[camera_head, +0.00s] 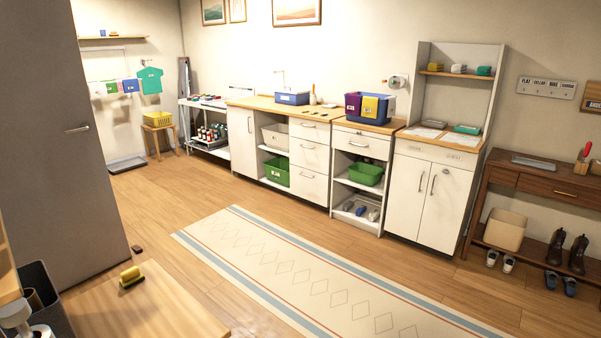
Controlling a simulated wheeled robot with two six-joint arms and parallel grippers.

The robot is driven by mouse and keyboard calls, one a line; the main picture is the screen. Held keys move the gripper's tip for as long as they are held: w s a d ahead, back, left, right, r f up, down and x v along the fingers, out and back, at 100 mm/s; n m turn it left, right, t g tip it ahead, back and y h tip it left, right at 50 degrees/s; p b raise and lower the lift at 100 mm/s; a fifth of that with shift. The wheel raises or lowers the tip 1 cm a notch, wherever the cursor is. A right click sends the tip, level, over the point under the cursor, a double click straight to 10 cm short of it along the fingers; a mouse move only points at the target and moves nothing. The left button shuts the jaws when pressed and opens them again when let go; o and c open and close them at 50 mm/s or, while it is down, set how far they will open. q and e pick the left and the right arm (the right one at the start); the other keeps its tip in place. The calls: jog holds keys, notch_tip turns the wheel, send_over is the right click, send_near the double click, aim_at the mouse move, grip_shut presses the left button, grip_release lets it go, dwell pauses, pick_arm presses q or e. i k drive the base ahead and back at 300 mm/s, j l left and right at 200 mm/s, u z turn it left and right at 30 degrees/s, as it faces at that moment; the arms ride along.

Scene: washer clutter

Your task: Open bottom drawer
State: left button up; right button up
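A white cabinet with three stacked drawers stands against the back wall under the wooden counter. Its bottom drawer (308,186) has a bar handle and looks shut, its front level with the middle drawer (309,156) and the top drawer (310,131) above. Open shelves to its left hold a white bin (276,137) and a green basket (277,171). The cabinet is across the room from me. Neither of my grippers is in view.
A patterned rug (300,275) lies on the wooden floor before the cabinets, with clear floor around it. A wooden table (165,310) with a yellow-topped item (131,277) is close at lower left. A tall grey cabinet (60,150) stands left, a shoe bench (545,185) right.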

aim_at(309, 185)
jog(key=i+l+z, duration=0.4)
jog(key=i+z, duration=0.4)
jog(key=i+l+z, duration=0.1)
jog(key=i+z, duration=0.3)
jog(key=i+j+u, duration=0.15)
jog(key=i+u, duration=0.2)
jog(key=i, duration=0.25)
jog(key=i+u, duration=0.4)
jog(key=i, duration=0.2)
jog(key=i+l+u, duration=0.35)
jog(key=i, duration=0.25)
jog(key=i+j+u, duration=0.1)
jog(key=i, duration=1)
jog(key=i+j+u, duration=0.1)
jog(key=i, duration=1)
jog(key=i+z, duration=0.1)
jog(key=i, duration=1.05)
